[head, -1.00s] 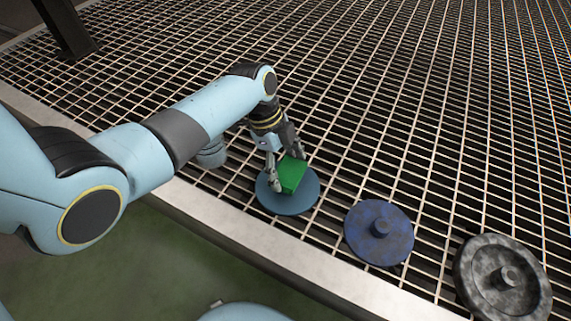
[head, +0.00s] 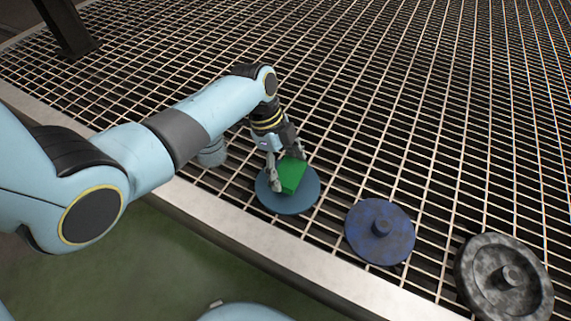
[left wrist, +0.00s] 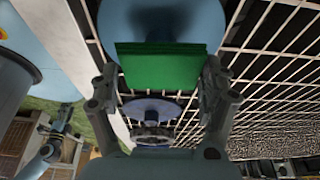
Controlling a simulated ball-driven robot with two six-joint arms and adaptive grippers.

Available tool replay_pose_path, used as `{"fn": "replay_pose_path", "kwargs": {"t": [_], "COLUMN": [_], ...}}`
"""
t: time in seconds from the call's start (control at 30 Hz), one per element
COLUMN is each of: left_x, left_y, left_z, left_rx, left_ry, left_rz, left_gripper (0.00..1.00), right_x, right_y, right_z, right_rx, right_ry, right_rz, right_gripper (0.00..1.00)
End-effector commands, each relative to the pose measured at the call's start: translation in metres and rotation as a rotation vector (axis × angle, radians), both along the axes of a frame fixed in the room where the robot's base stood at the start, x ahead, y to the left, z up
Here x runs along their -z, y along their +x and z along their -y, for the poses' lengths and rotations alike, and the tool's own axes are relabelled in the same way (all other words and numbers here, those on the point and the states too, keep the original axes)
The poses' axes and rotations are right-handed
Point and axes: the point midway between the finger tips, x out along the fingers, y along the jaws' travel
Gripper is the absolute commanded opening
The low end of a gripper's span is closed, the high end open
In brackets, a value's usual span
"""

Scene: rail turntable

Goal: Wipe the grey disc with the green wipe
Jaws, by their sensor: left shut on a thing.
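The green wipe (head: 292,176) is a small block held between the fingers of my left gripper (head: 285,172), which is shut on it. In the head view it is over the light blue disc (head: 287,203); I cannot tell whether it touches. In the left wrist view the green wipe (left wrist: 160,68) spans the gap between the fingertips, with the blue disc (left wrist: 200,18) behind it. The grey disc (head: 476,262), mottled with a raised rim and a centre knob, lies at the lower right, apart from the gripper.
A dark blue disc (head: 393,246) with a knob lies between the light blue and grey discs. All stand on a metal grating (head: 440,120) with a pale front edge (head: 230,222). A dark post (head: 68,28) stands at the far left. The grating behind the discs is clear.

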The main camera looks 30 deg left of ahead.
Motion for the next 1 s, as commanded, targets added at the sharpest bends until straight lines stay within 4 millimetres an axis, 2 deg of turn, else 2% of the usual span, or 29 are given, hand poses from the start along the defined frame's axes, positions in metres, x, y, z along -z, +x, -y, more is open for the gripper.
{"fn": "replay_pose_path", "kwargs": {"t": [0.57,0.9,1.0], "left_x": [0.007,0.006,0.006], "left_y": [0.0,-0.002,-0.002], "left_z": [-0.001,-0.024,-0.023], "left_rx": [0.0,0.001,0.001], "left_ry": [0.0,0.002,-0.001], "left_rz": [0.0,-0.001,0.0], "left_gripper": [0.54,0.54,0.54], "right_x": [0.003,0.001,0.001], "right_y": [-0.002,-0.001,-0.001], "right_z": [0.0,0.0,0.0], "right_rx": [0.0,0.0,0.0], "right_ry": [0.0,0.0,0.0], "right_rz": [-0.003,-0.001,-0.001], "right_gripper": [0.4,0.4,0.4]}}
